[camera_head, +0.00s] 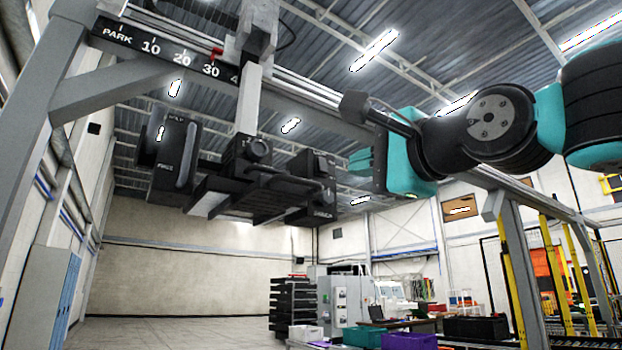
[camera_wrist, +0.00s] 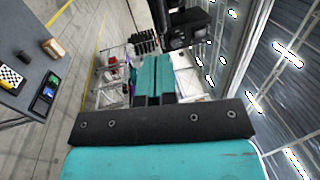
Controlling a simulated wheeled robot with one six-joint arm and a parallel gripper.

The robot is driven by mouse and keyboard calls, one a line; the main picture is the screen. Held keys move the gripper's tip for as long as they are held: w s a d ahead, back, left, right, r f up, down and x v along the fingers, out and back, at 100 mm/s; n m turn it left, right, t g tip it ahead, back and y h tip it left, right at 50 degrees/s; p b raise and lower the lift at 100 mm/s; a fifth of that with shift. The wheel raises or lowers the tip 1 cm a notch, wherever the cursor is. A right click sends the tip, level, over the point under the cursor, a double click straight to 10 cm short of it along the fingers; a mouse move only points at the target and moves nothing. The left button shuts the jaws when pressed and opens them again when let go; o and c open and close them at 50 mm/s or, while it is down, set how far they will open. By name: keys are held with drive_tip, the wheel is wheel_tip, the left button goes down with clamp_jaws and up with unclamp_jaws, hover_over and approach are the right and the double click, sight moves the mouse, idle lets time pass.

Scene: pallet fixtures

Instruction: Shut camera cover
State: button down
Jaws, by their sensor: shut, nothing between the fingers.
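A black camera unit (camera_head: 262,183) hangs from a pale mast under an overhead beam in the head view. A black panel (camera_head: 174,153) with a small label stands out at its left end, and a black box (camera_head: 316,178) with a label on its lower edge sits at its right. Which part is the camera cover I cannot tell for certain. My gripper (camera_head: 358,162), with teal fingers, is to the right of that box, apart from it. In the wrist view the fingers (camera_wrist: 155,62) are together and empty; dark parts of the unit (camera_wrist: 187,27) show just beyond them.
The beam carries a scale strip (camera_head: 160,50) marked PARK, 10, 20, 30, with a red pointer (camera_head: 216,52). A grey gantry post (camera_head: 50,90) stands at left. A table (camera_wrist: 35,75) with small items shows in the wrist view. The floor (camera_head: 175,333) below is clear.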

sight(303, 181)
drive_tip(key=p, duration=0.4)
drive_tip(key=w+a+r+p, duration=0.1)
drive_tip(key=p, duration=0.3)
drive_tip(key=shift+w+a+r, duration=0.1)
drive_tip(key=shift+w, duration=0.2)
drive_tip(key=p+x, duration=0.2)
drive_tip(key=x, duration=0.1)
drive_tip(key=p+x, duration=0.2)
drive_tip(key=x, duration=0.1)
drive_tip(key=p+x, duration=0.2)
drive_tip(key=x, duration=0.2)
drive_tip(key=shift+f, duration=0.35)
drive_tip(key=shift+p+x, duration=0.4)
drive_tip(key=shift+x, duration=0.35)
drive_tip(key=shift+w+f, duration=0.1)
drive_tip(key=shift+f, duration=0.05)
